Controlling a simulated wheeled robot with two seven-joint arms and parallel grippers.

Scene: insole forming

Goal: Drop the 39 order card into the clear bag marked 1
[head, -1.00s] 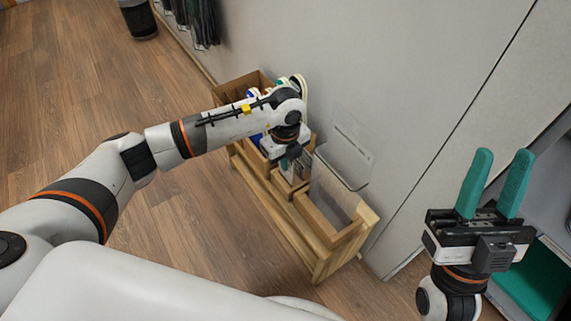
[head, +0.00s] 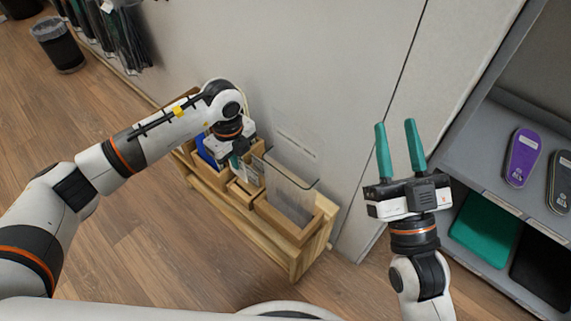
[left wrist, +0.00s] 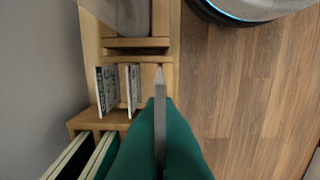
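My left gripper (head: 240,165) is low over the middle compartment of the wooden rack in the head view. In the left wrist view its teal fingers (left wrist: 160,125) are shut on a thin grey card (left wrist: 160,88), seen edge-on. Its number cannot be read. Two printed cards (left wrist: 107,90) stand upright in a compartment beside it. A clear, upright sheet or bag (head: 290,190) stands in the right-end compartment; no mark 1 is readable on it. My right gripper (head: 396,125) is open and empty, fingers up, at the right.
The wooden rack (head: 270,248) stands against a pale wall. A grey shelf unit (head: 500,195) at the right holds a purple insole (head: 522,157), a dark insole and green and black sheets. A dark bin (head: 58,45) stands far left. The floor before the rack is clear.

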